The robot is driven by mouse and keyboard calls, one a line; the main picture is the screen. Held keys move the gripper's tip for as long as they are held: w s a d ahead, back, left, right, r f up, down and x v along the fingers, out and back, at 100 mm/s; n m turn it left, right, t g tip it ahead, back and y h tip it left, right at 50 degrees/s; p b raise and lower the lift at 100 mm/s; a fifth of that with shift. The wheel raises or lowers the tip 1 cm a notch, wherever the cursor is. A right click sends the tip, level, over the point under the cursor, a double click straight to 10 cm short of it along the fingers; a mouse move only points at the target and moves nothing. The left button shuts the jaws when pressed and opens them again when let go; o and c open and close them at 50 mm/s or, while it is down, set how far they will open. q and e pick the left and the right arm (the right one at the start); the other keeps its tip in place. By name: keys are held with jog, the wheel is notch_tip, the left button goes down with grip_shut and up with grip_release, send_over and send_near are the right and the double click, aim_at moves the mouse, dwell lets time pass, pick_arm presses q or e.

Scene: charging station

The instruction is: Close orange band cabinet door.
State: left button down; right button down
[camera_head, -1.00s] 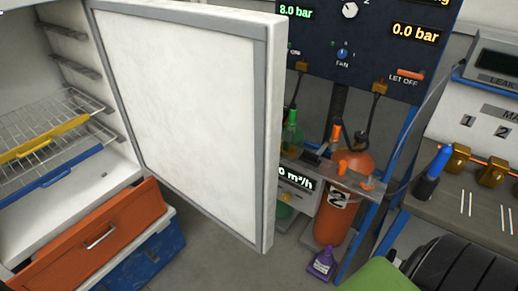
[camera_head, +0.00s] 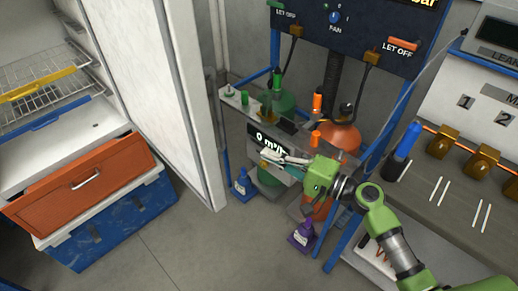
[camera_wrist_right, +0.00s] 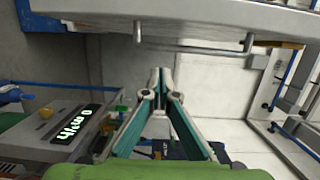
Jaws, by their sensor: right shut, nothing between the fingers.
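The white cabinet door (camera_head: 165,85) stands open in the head view, its grey-framed inner face turned partly toward me. No orange band shows on it there. The cabinet interior (camera_head: 35,150) with wire racks is exposed at the left. My right gripper (camera_head: 268,156) is right of the door's free edge, apart from it in the picture, pointing left in front of the gauge bench. In the right wrist view its fingers (camera_wrist_right: 160,78) are shut and empty. A white panel (camera_wrist_right: 205,80) lies beyond them; I cannot tell if it is the door. My left gripper is not in view.
An orange drawer (camera_head: 85,185) juts out below the racks, over a blue drawer (camera_head: 110,225). A metal bar (camera_wrist_right: 195,47) crosses above my fingers. Floor is clear at lower centre.

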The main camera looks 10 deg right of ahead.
jog(key=p, duration=0.4)
send_near(223, 133)
jog(key=x, duration=0.4)
jog(key=shift+w+a, duration=0.25)
jog(key=a, duration=0.1)
jog(key=s+a+p, duration=0.2)
jog(key=shift+a+f, duration=0.2)
jog(key=shift+a, duration=0.2)
